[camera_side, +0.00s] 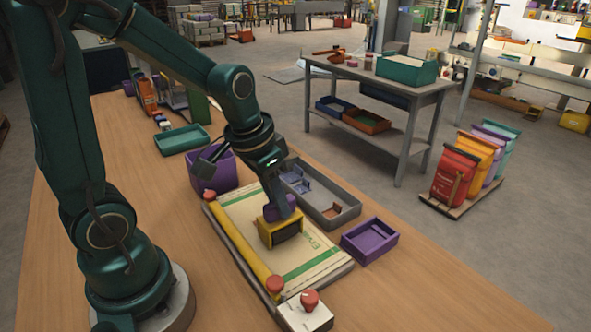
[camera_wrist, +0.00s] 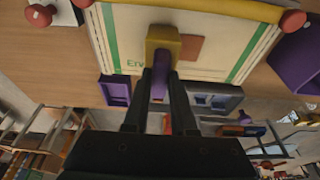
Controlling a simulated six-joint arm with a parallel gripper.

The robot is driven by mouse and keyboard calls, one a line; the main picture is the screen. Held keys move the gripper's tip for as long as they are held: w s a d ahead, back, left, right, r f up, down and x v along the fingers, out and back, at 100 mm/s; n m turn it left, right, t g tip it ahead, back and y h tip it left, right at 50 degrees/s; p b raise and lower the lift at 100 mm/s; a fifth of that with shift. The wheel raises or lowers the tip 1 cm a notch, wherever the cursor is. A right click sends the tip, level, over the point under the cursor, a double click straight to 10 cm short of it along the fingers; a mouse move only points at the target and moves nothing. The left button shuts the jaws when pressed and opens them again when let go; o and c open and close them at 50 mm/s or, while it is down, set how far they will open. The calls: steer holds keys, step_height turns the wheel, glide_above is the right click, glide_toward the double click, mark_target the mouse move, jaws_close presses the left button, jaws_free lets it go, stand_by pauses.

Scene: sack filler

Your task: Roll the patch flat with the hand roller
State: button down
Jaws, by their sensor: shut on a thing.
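My gripper (camera_side: 277,190) is shut on the purple handle of the hand roller (camera_side: 281,229), which has a yellow frame and a dark drum. The roller is over the cream sack (camera_side: 242,207) with green stripes, which lies flat on a board. In the wrist view, the fingers (camera_wrist: 160,78) grip the handle and the yellow frame (camera_wrist: 163,40) covers part of the sack. A brown square patch (camera_wrist: 191,49) shows on the sack beside the roller, partly hidden by it. The patch is not visible in the side view. I cannot tell whether the drum touches the patch.
A yellow bar (camera_side: 240,245) with red knobs runs along the sack's near edge. A white box with a red knob (camera_side: 308,308) stands at its end. A grey tray (camera_side: 345,213), a purple tray (camera_side: 369,240) and a purple bin (camera_side: 228,179) surround the board. The table's front right is clear.

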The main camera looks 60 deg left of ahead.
steer(key=shift+a, duration=3)
step_height(320, 180, up, 7)
